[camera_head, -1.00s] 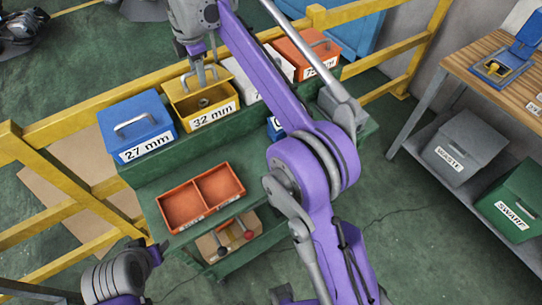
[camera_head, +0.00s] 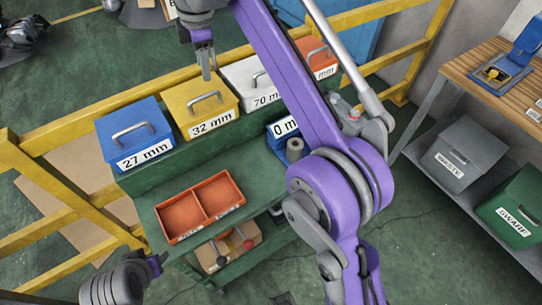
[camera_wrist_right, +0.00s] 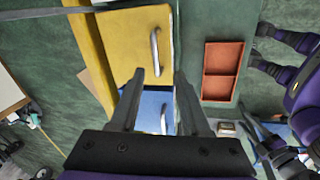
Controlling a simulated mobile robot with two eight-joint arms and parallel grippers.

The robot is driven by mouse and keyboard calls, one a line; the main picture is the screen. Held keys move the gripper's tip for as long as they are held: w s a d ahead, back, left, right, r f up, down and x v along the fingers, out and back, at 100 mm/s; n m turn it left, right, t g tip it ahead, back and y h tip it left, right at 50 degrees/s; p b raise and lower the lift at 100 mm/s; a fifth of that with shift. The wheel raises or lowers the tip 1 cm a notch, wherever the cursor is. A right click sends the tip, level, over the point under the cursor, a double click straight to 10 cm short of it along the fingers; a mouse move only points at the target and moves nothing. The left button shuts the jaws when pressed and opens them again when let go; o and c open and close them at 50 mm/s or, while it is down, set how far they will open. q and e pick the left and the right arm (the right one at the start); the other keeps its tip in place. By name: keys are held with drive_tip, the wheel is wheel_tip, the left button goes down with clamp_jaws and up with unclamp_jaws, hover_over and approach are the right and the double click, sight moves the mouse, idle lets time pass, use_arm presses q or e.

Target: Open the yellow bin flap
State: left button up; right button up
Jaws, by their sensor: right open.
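The yellow bin (camera_head: 186,101), labelled 32 mm, stands between the blue and white bins on the green rack. Its flap is down, with the metal handle (camera_head: 205,101) on top. The flap also fills the upper middle of the right wrist view (camera_wrist_right: 128,35), with its handle upright there (camera_wrist_right: 155,52). My right gripper (camera_head: 206,74) hangs at the back edge of the yellow bin, apart from the handle. In the wrist view its two fingers (camera_wrist_right: 158,82) are spread with nothing between them.
The blue 27 mm bin (camera_head: 112,128) is on the left, the white 70 mm bin (camera_head: 240,75) on the right. A red two-part tray (camera_head: 166,212) sits lower on the rack. A yellow railing (camera_head: 62,128) runs behind the bins.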

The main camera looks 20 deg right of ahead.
drive_tip(key=s+d+f+m+t, duration=0.1)
drive_tip(key=s+d+f+m, duration=0.3)
drive_tip(key=s+f+m, duration=0.2)
drive_tip(key=s+d+f+m+t, duration=0.1)
drive_tip(key=s+d+f+m, duration=0.3)
drive_tip(key=s+f+m, duration=0.3)
drive_tip(key=shift+s+d+f+b, duration=0.35)
drive_tip(key=shift+s+f, duration=1.1)
drive_tip(key=shift+s, duration=2.45)
drive_tip(key=shift+a, duration=0.1)
